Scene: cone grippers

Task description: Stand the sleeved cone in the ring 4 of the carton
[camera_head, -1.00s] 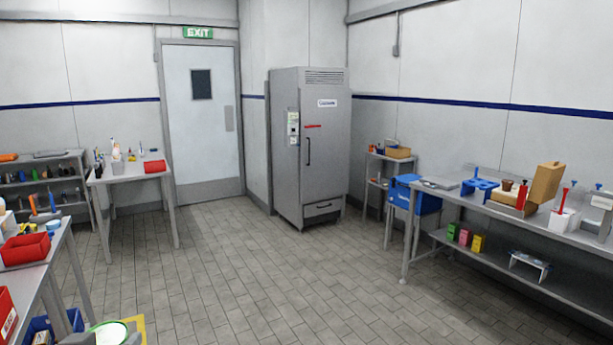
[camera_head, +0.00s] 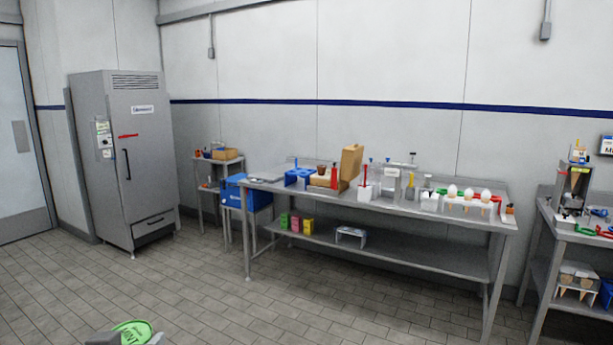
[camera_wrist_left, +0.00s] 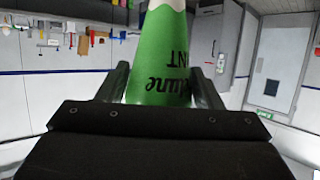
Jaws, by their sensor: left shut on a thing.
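My left gripper (camera_wrist_left: 161,82) is shut on the green sleeved cone (camera_wrist_left: 160,52), with a finger on each side of the printed sleeve. In the head view the cone's green sleeve (camera_head: 133,331) shows at the bottom edge, beside a grey part of my gripper (camera_head: 103,339). A tan cardboard carton (camera_head: 322,183) with its lid (camera_head: 351,161) standing open is far off on the long steel bench, and a brown cone-like thing shows at it. Its rings are too small to tell apart. My right gripper is not in view.
The steel bench (camera_head: 430,212) along the wall also bears a blue holder (camera_head: 297,176), a red bottle (camera_head: 334,176) and a white rack with several cones (camera_head: 468,203). A grey freezer (camera_head: 125,165) stands at left. The tiled floor (camera_head: 250,305) before the bench is clear.

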